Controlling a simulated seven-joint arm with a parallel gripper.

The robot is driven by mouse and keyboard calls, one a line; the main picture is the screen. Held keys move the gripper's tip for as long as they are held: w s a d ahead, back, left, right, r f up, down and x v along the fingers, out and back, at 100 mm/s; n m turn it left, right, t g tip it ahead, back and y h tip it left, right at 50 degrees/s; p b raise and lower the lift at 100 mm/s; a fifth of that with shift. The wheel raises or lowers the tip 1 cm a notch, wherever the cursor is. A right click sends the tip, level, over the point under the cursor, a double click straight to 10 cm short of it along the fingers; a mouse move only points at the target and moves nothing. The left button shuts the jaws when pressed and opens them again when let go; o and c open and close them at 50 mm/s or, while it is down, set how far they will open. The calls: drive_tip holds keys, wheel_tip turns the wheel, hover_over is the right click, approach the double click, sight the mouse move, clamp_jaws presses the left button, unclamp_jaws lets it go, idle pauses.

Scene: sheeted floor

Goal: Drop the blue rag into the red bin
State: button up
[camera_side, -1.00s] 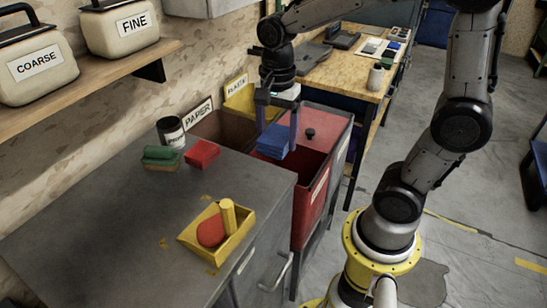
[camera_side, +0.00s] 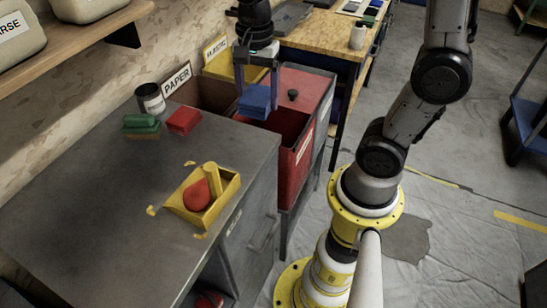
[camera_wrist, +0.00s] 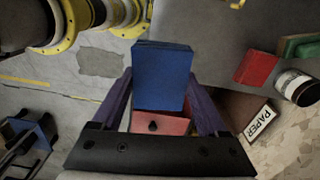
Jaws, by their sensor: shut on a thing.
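My gripper (camera_side: 257,88) is shut on the blue rag (camera_side: 255,101), a folded blue block held between the two fingers. In the wrist view the rag (camera_wrist: 162,77) fills the space between the fingers. The red bin (camera_side: 302,129) stands beyond the grey cabinet, with a dark opening and a red lid part with a black knob. The rag hangs above the left part of the bin's opening; the exact gap in height is hard to tell. In the wrist view part of the red bin (camera_wrist: 160,124) shows below the rag, and the rag hides much of the opening.
A brown bin with a PAPER sign (camera_side: 177,78) and a yellow bin (camera_side: 221,66) stand left of the red bin. The grey cabinet (camera_side: 120,205) carries a red block (camera_side: 184,121), a green brush (camera_side: 141,125), a can (camera_side: 150,98) and a yellow tray (camera_side: 228,190).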

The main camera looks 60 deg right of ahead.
drive_tip(key=w+d+f+n, duration=0.2)
drive_tip(key=w+d+f, duration=0.1)
drive_tip(key=w+d, duration=0.6)
drive_tip(key=s+d+f+m, duration=0.1)
drive_tip(key=d+f, duration=0.3)
drive_tip(key=d, duration=0.3)
drive_tip(key=s+d+f+m, duration=0.1)
drive_tip(key=d+f, duration=0.3)
drive_tip(key=d, duration=0.3)
drive_tip(key=f, duration=0.5)
drive_tip(key=shift+s+d+f, duration=0.15)
drive_tip(key=shift+s+f, duration=0.05)
drive_tip(key=shift+f, duration=0.2)
drive_tip(key=o, duration=1.3)
drive_tip(key=shift+c, duration=0.2)
